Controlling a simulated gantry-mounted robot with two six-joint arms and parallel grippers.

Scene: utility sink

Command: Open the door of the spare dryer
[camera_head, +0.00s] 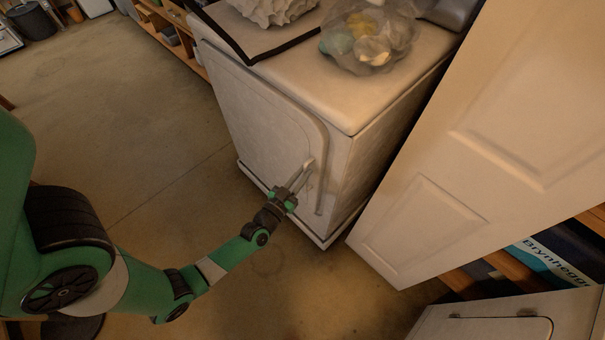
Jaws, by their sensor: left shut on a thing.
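The spare dryer (345,150) is a white box-shaped machine at the top centre. Its door (262,115) is a large rounded panel on the front face, facing left and toward me. The door looks closed or nearly so; I cannot tell whether there is a gap at its edge. My left gripper (299,178) is at the right edge of the door, shut on the door handle (308,166). The fingers hide much of the handle. My right gripper is not in view.
A clear bag of coloured items (367,38) and a dark-edged mat (242,32) with a pale lumpy thing lie on the dryer. A white panelled door (450,190) stands close on its right. A shelf with books (555,262) is at lower right. The floor (150,140) at left is clear.

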